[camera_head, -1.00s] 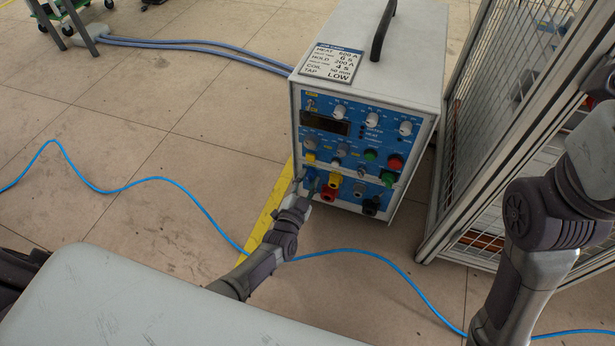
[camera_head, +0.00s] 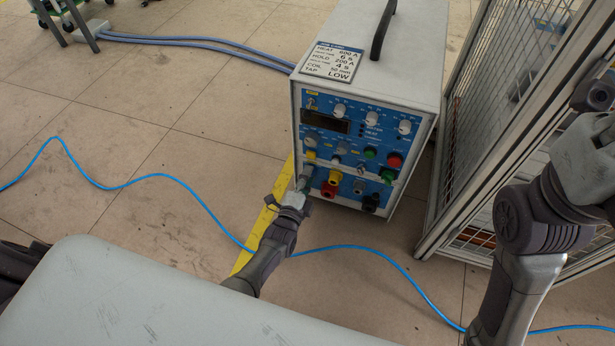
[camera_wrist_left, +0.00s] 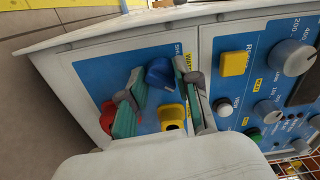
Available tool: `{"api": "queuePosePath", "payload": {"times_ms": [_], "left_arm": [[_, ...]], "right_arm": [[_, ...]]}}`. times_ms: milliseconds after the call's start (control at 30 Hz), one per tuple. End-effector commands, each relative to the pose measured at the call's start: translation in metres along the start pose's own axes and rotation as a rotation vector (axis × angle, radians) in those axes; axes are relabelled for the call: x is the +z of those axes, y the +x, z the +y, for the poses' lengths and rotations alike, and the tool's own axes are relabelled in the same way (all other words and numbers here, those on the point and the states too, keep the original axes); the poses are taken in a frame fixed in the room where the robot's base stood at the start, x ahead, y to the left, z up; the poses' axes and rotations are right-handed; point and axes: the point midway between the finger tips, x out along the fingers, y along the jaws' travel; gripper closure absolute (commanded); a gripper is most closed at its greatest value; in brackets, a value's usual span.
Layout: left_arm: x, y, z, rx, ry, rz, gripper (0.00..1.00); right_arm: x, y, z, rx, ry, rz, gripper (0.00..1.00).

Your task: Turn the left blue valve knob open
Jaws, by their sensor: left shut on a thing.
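The heater unit (camera_head: 375,60) is a white box with a blue front panel. My left gripper (camera_head: 303,184) is at the panel's lower left corner and hides the left blue knob in the head view. In the left wrist view, the blue knob (camera_wrist_left: 160,73) sits between the two green-padded fingers of the left gripper (camera_wrist_left: 159,74), close to their tips. The fingers are closed in on it. The knob lies at a slant beside the "WATER" lettering. My right arm shows at the right of the head view, but its gripper does not.
A yellow knob (camera_head: 335,175) and a red knob (camera_head: 328,191) are just right of the gripper. A metal mesh cage (camera_head: 470,140) stands close to the right of the heater. A blue cable (camera_head: 215,217) crosses the floor. The floor left of the heater is mostly open.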

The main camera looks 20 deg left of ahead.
Motion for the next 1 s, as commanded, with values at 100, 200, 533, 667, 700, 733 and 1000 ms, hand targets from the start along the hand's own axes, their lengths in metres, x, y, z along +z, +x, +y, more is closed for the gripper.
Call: {"api": "queuePosePath", "payload": {"times_ms": [100, 200, 533, 667, 700, 733, 1000], "left_arm": [[-0.0013, 0.0002, 0.0005, 0.002, 0.056, 0.001, 1.0], [-0.0013, 0.0002, 0.0005, 0.002, 0.093, 0.001, 1.0], [-0.0014, 0.0003, 0.0003, 0.002, 0.141, 0.002, 1.0], [-0.0014, 0.0003, 0.0003, 0.002, 0.142, 0.002, 1.0], [-0.0014, 0.0003, 0.0003, 0.002, 0.142, 0.002, 1.0], [-0.0014, 0.0003, 0.0003, 0.002, 0.142, 0.002, 1.0], [-0.001, 0.0003, 0.0002, 0.002, 0.141, 0.002, 0.43]], "right_arm": [[0.0003, -0.0003, -0.0001, -0.001, 0.0, -0.001, 0.6], [0.0004, 0.0001, -0.0002, -0.002, 0.0, -0.001, 0.6], [-0.0009, 0.0022, -0.0004, -0.005, -0.001, 0.008, 0.6], [-0.0015, 0.0028, -0.0004, -0.005, -0.002, 0.01, 0.6], [-0.0016, 0.0029, -0.0004, -0.005, -0.002, 0.011, 0.6], [-0.0017, 0.003, -0.0004, -0.005, -0.002, 0.011, 0.6], [-0.002, 0.003, -0.0003, -0.005, -0.002, 0.011, 0.6]]}}
